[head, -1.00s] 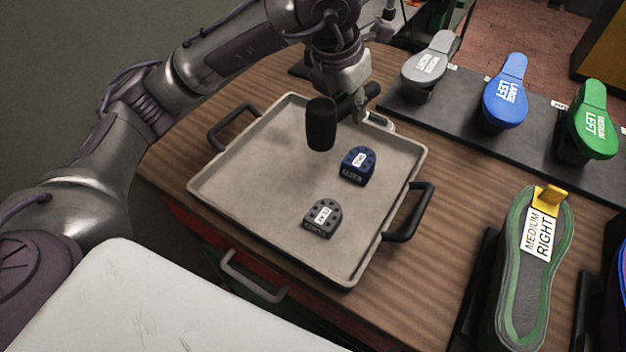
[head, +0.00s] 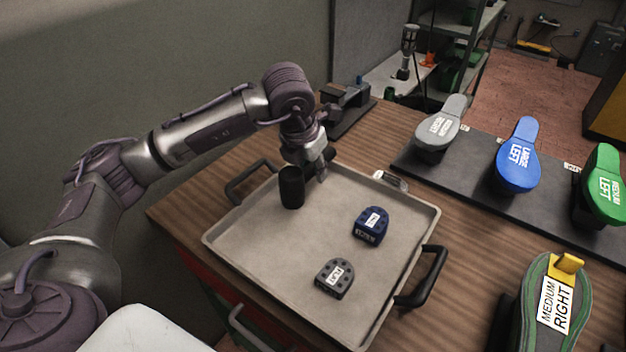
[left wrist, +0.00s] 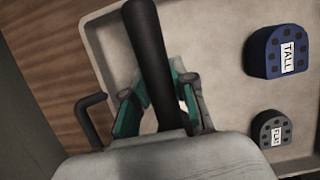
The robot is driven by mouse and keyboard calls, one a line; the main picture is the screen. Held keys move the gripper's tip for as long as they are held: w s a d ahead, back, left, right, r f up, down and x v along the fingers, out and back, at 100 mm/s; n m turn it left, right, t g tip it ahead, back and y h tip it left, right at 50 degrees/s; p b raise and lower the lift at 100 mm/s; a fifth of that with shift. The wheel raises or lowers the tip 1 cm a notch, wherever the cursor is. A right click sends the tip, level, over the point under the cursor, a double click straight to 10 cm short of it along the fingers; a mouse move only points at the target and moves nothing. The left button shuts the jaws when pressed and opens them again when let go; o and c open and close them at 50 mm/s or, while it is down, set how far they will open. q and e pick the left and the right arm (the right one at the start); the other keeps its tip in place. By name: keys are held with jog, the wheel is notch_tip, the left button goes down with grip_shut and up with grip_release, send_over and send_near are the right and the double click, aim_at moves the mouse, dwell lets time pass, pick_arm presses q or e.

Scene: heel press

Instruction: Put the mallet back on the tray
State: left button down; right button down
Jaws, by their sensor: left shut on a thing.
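The mallet's dark cylindrical head (head: 291,187) shows over the back left part of the grey tray (head: 250,240). My left gripper (head: 320,171) is just right of the head and is shut on the mallet. In the left wrist view the dark mallet (left wrist: 150,50) runs down between the teal-padded fingers (left wrist: 160,100), with the tray (left wrist: 215,45) behind it. I cannot tell whether the mallet touches the tray floor. My right gripper is not in view.
A blue heel block (head: 370,227) and a grey heel block (head: 334,279) sit on the tray's right and front parts. The tray has black handles (head: 424,280). Shoe forms, a blue one (head: 517,165) among them, stand on a dark mat at right. The tray's left part is bare.

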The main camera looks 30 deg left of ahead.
pick_arm(q)
notch_tip(320, 180, down, 4)
jog(key=shift+r+p, duration=0.1)
jog(key=shift+p, duration=0.35)
jog(key=c, duration=0.9)
grip_release()
jog(key=shift+f, duration=0.2)
jog(key=shift+c, duration=0.2)
jog(key=shift+r, duration=0.1)
jog(key=b+v, duration=0.1)
jog(key=v, duration=1.1)
jog(key=shift+b, duration=0.4)
